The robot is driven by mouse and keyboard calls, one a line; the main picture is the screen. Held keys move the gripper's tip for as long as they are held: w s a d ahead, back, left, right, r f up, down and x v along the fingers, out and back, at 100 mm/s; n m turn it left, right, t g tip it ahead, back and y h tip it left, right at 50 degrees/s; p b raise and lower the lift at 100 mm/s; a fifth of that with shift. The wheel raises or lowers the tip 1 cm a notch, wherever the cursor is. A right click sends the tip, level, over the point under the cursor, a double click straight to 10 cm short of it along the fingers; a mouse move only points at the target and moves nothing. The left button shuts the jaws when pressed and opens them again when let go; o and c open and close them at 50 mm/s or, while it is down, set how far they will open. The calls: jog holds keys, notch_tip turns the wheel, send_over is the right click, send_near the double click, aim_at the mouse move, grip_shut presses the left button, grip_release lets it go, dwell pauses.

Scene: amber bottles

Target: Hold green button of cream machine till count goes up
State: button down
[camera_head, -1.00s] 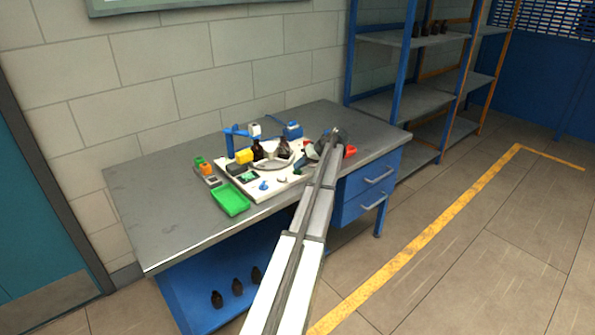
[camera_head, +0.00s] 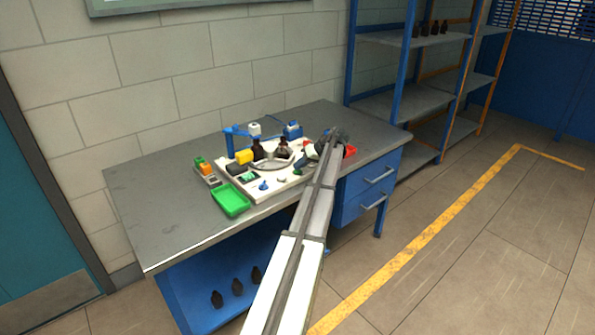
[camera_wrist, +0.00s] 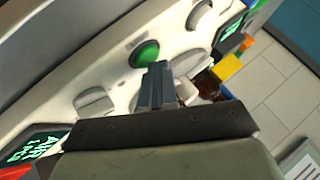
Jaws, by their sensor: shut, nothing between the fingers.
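The cream machine (camera_head: 233,190) stands on the grey workbench in the head view, with amber bottles at its rear. In the wrist view its cream panel (camera_wrist: 122,72) carries a round green button (camera_wrist: 145,54). My gripper (camera_wrist: 157,70) is shut and empty. Its fingertips overlap the lower edge of the button in the picture; I cannot tell whether they touch it. A dark display with green characters (camera_wrist: 32,147) shows at lower left, but its text is not readable. Another display (camera_wrist: 232,27) is partly seen at upper right. In the head view my gripper (camera_head: 314,153) is over the machine's right end.
A green tray (camera_head: 231,200) lies in front of the machine at left. A red bin (camera_head: 350,151) is right of my wrist. In the wrist view, a grey knob (camera_wrist: 94,101) and a white knob (camera_wrist: 203,15) flank the button. The bench's left part is clear.

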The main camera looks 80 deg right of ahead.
aim_at(300, 171)
jog(key=shift+r, duration=0.9)
notch_tip(300, 171, up, 5)
dwell(0.9)
dwell(0.5)
